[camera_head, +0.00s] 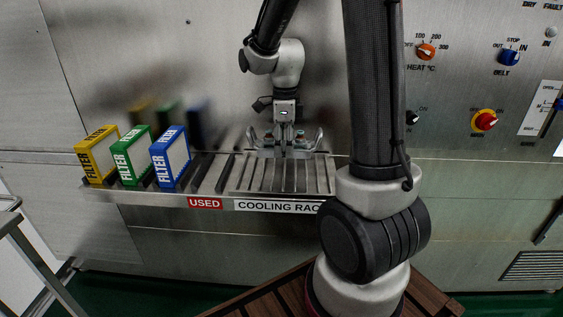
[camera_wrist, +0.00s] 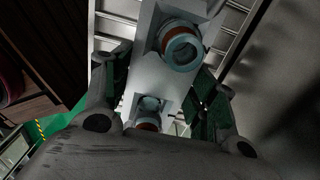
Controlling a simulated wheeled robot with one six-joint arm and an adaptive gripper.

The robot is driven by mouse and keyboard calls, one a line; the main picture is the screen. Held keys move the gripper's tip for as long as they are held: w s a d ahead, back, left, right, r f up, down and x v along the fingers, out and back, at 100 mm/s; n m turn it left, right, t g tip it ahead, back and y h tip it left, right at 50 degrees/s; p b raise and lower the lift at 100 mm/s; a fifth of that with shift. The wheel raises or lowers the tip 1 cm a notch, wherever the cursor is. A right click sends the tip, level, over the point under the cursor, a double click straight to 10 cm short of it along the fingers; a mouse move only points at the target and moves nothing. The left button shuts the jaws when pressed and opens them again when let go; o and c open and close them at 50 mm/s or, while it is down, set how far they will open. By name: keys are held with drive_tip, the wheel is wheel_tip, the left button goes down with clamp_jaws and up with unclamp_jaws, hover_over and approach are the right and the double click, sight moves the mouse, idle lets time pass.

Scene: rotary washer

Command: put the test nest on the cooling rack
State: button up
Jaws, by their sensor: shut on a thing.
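The test nest (camera_wrist: 143,78) is a pale grey block with two round teal-and-orange sockets. It fills the space between my gripper's fingers in the wrist view. My gripper (camera_wrist: 160,82) is shut on it. In the head view my gripper (camera_head: 287,146) points down at the back part of the cooling rack (camera_head: 316,176), a slatted metal shelf with a white label. The nest shows only small and partly covered there. It is over the rack's slats, and I cannot tell whether it touches them. Rack rails also show behind the nest in the wrist view (camera_wrist: 116,23).
A steel wall is behind the rack. The slats in front of my gripper are clear.

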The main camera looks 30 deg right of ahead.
sight(284, 170)
drive_tip(key=shift+f, duration=2.9)
drive_tip(key=o, duration=1.1)
drive_tip(key=shift+f, duration=0.1)
wheel_tip(284, 170, up, 12)
drive_tip(key=shift+s, duration=0.1)
drive_tip(key=shift+s+a+r+n+t, duration=0.3)
drive_tip(key=shift+s+r+n+t, duration=0.7)
drive_tip(key=shift+s+n, duration=2.7)
drive_tip(key=shift+s+a+r+n+t, duration=0.35)
drive_tip(key=shift+s+r+n, duration=1.1)
drive_tip(key=shift+s+n, duration=2.2)
drive_tip(key=shift+s+a+r+n+t, duration=0.25)
drive_tip(key=shift+s+r+n+t, duration=0.75)
drive_tip(key=shift+s+n, duration=2.7)
